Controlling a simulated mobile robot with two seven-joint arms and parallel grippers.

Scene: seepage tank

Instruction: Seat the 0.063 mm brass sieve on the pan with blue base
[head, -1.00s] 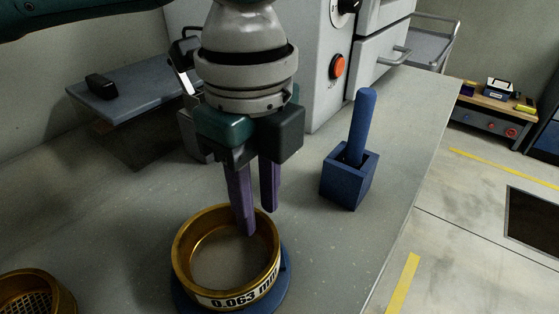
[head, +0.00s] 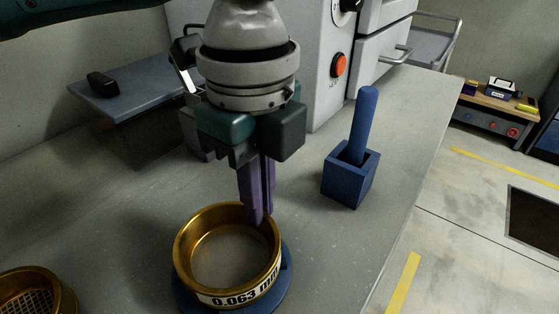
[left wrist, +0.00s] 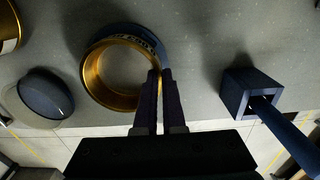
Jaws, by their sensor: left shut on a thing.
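The brass 0.063 mm sieve (head: 228,297) is a ring with a white label, near the bottom of the head view. It also shows in the left wrist view (left wrist: 93,78). A blue round base (head: 285,280) shows below it and to its right; in the left wrist view the base (left wrist: 125,31) shows past the far rim. The sieve covers most of it, so I cannot tell if it is fully seated. My left gripper (head: 260,219), with purple fingers, is shut on the sieve's rim at the back right. My right gripper is not in view.
A blue square holder (head: 347,184) with an upright blue handle (head: 364,125) stands to the right. Another brass sieve (head: 62,292) is at the bottom left. A dark round dish (left wrist: 45,95) shows in the left wrist view. A grey machine (head: 318,95) stands behind.

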